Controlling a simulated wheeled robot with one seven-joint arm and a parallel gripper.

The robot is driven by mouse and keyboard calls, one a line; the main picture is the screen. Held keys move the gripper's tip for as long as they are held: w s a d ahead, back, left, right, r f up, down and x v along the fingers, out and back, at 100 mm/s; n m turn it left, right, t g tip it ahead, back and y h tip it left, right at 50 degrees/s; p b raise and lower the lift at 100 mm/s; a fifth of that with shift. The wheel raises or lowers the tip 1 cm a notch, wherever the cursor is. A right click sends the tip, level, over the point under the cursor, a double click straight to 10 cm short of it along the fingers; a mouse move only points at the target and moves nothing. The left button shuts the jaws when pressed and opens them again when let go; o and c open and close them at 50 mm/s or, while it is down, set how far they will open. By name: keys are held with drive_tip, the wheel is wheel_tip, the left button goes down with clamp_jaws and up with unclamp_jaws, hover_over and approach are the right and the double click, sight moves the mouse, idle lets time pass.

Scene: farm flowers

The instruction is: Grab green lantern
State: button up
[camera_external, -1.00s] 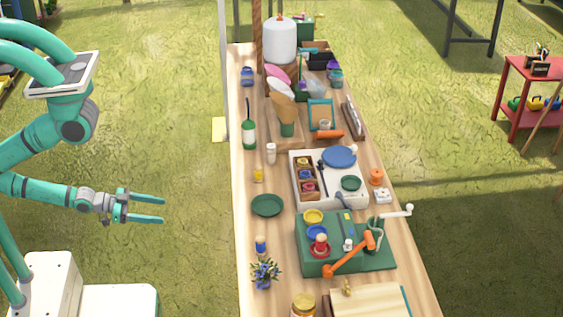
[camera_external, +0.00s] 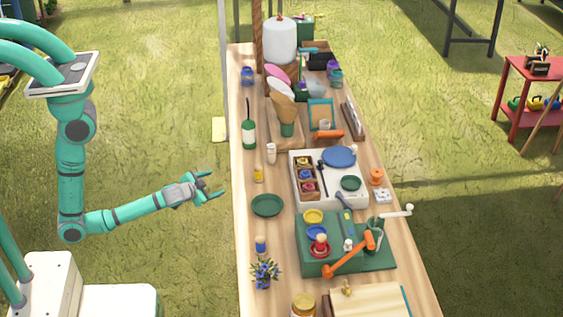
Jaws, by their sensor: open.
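My gripper (camera_external: 217,183) is open and empty, left of the long wooden table and apart from its edge, pointing right toward it. A small green-teal jar-like thing (camera_external: 336,78) at the far end of the table, right of the white cylinder, may be the green lantern; it is too small to be sure. A purple one (camera_external: 333,66) stands just behind it and a blue one (camera_external: 247,76) stands at the far left edge. My gripper is well away from all of them, nearer the camera.
A white tray (camera_external: 325,195) and a green board (camera_external: 320,262) fill the middle.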

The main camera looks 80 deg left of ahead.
sight(246, 134)
drive_tip(key=w+a+r+n+g+y, duration=0.2)
drive_tip(key=a+r+n+g+y, duration=0.35)
drive_tip(key=a+r, duration=0.6)
drive_tip(key=w+d+r+n+t+h, duration=0.1)
drive_tip(key=w, duration=0.2)
drive_tip(key=w+d+r+n+h, duration=0.1)
drive_tip(key=w+d, duration=0.1)
drive_tip(key=w, duration=0.1)
drive_tip(key=w+d+r+n+t+h, duration=0.1)
drive_tip(key=w+d, duration=0.1)
drive_tip(key=w, duration=0.1)
drive_tip(key=shift+w+r+n+t, duration=0.3)
drive_tip(key=shift+r+n+t, duration=0.05)
drive_tip(key=shift+r, duration=0.05)
drive_tip(key=x, duration=0.4)
drive_tip(key=shift+w+a+f, duration=0.1)
drive_tip(key=shift+w+a, duration=0.05)
drive_tip(key=shift+w, duration=0.05)
drive_tip(key=x, duration=0.5)
drive_tip(key=shift+w+a+r, duration=0.1)
drive_tip(key=shift+w+r, duration=0.05)
drive_tip(key=shift+r, duration=0.2)
drive_tip(key=shift+w+a+f, duration=0.25)
drive_tip(key=shift+a, duration=0.2)
drive_tip(key=shift+c, duration=0.6)
